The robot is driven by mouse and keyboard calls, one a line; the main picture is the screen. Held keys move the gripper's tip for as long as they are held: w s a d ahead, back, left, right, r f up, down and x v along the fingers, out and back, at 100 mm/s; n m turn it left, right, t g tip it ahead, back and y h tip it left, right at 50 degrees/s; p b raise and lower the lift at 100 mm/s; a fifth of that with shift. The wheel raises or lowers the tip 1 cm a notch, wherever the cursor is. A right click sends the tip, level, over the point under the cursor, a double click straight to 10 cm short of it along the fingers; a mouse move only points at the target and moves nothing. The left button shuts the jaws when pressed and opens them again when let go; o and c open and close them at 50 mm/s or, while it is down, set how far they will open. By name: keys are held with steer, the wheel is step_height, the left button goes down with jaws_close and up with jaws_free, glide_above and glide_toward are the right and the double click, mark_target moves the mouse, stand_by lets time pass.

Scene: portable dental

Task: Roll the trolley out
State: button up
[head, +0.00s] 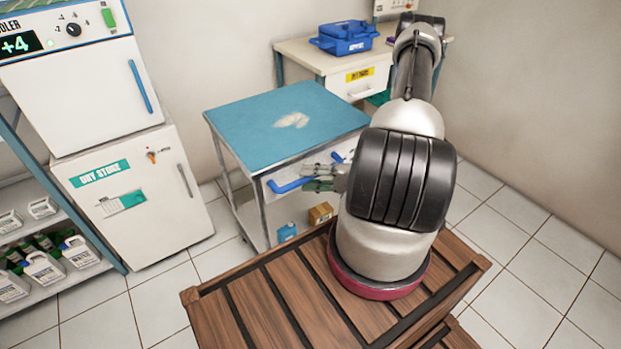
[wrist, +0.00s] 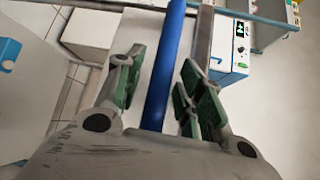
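The trolley (head: 250,125) stands in the middle of the head view, with a flat blue top, a metal frame and a lower shelf. A pale patch (head: 292,119) lies on its top. A blue handle (head: 288,186) sticks out from its near side. My gripper (head: 321,178) is at this handle, and my arm hides part of the trolley's right side. In the wrist view the blue handle bar (wrist: 165,85) runs between the green-padded fingers of my gripper (wrist: 161,68). The fingers are apart, with gaps visible on both sides of the bar.
A white dry-store cabinet (head: 150,215) and a shelf of bottles (head: 45,268) stand left. A desk (head: 310,58) with a blue case (head: 345,38) stands behind. A blue container (head: 287,232) and brown box (head: 320,212) sit low at the trolley. Tiled floor (head: 540,260) is clear right.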

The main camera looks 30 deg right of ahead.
jaws_close()
steer(key=shift+s, duration=0.15)
steer(key=shift+s+d, duration=0.1)
steer(key=shift+s, duration=2.4)
steer(key=shift+f, duration=0.1)
steer(key=shift+o, duration=1.2)
jaws_free()
steer(key=v, duration=1.2)
